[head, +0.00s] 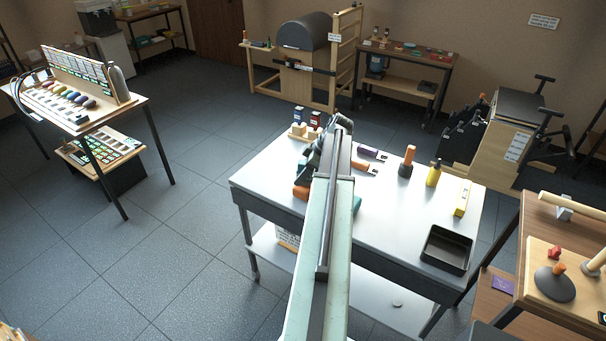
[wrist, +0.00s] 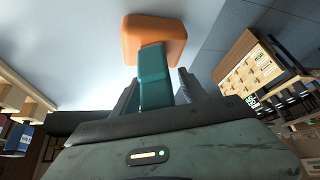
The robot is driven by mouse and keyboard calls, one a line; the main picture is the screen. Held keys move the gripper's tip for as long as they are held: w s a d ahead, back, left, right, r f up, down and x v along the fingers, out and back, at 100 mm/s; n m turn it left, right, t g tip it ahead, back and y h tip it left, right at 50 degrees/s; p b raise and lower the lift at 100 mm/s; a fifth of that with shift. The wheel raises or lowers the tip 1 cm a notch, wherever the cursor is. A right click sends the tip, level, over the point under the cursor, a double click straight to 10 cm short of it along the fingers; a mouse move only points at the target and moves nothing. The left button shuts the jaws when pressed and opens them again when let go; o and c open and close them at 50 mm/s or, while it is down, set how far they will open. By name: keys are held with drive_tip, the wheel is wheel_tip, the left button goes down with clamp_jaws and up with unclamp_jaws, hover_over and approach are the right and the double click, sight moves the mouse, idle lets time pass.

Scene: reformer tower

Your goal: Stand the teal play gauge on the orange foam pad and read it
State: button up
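In the wrist view the teal gauge (wrist: 153,78) lies between the two fingers of my gripper (wrist: 159,85). Its far end meets or overlaps the orange foam pad (wrist: 152,28); whether it rests on the pad I cannot tell. A narrow gap seems to show at the right finger; whether the fingers press on the gauge is unclear. In the head view the orange pad (head: 300,193) shows at the left of my arm on the white table, and my arm hides much around it. A teal patch shows right of my arm; I cannot tell what it is.
The white table (head: 400,225) also holds an orange-topped dark tool (head: 407,162), a yellow bottle (head: 433,173), a yellow block (head: 462,198) and a black tray (head: 447,249). Small bottles in a wooden rack (head: 303,128) stand at the back left. The table's middle right is clear.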

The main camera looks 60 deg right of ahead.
drive_tip(key=shift+r, duration=0.15)
drive_tip(key=shift+r+p, duration=0.25)
drive_tip(key=shift+p, duration=0.15)
drive_tip(key=p+v, duration=1)
drive_tip(key=v, duration=0.1)
drive_tip(key=shift+s+r, duration=0.25)
drive_tip(key=shift+d, duration=0.1)
drive_tip(key=w+a+f+m+g, duration=0.1)
drive_tip(key=w+a+g, duration=0.1)
drive_tip(key=w+a, duration=0.85)
drive_tip(key=w+a+f+g, duration=0.1)
drive_tip(key=w+a, duration=0.6)
drive_tip(key=a, duration=0.6)
drive_tip(key=w+a+f+m+g+h, duration=0.1)
drive_tip(key=w+a+m+g+h, duration=0.1)
drive_tip(key=a, duration=3.5)
drive_tip(key=shift+w+a+m+g, duration=0.15)
drive_tip(key=shift+w+m+g, duration=0.15)
drive_tip(key=shift+w+m, duration=0.35)
